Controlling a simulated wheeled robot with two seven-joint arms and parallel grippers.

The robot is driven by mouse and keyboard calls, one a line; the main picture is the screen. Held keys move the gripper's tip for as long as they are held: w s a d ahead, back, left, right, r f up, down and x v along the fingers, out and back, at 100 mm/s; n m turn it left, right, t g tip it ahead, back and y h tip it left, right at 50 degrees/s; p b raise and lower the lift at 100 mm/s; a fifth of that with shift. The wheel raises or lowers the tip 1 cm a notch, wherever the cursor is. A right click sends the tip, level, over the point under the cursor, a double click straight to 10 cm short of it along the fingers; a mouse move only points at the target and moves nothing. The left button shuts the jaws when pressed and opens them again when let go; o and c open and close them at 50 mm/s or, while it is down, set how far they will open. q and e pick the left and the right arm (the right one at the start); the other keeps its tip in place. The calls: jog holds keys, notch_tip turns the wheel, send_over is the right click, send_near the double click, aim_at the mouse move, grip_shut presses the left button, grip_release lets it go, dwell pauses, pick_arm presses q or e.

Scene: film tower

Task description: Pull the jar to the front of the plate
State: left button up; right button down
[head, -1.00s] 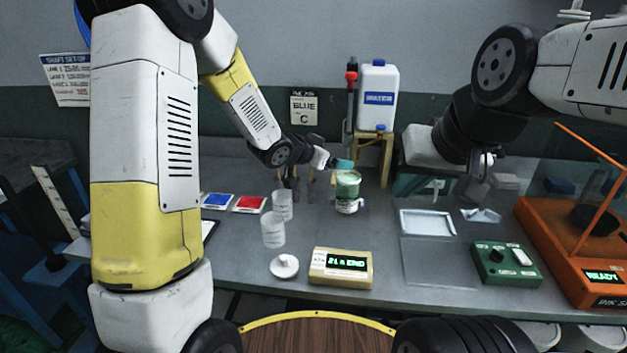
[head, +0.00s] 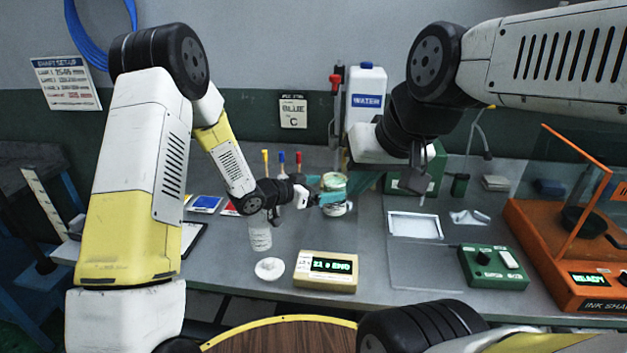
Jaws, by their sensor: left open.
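The jar (head: 334,181), clear with a pale lid or rim and green contents, stands on the grey bench right of centre. My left gripper (head: 325,198) is open, with its teal fingers level with the jar and partly covering its front and left side. Whether the fingers touch the jar cannot be told. No plate can be made out clearly under the jar. My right gripper (head: 421,190) points down at the right, apart from the jar; its jaws are too small and dark to judge.
A tan display box (head: 326,272), a white lid (head: 269,269) and a clear cup (head: 259,234) stand in front. A white water bottle (head: 366,100) is behind. A white tray (head: 414,225), green control box (head: 493,266) and orange machine (head: 560,262) lie right.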

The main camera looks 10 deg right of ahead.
pick_arm(q)
jog(key=shift+x, duration=3.95)
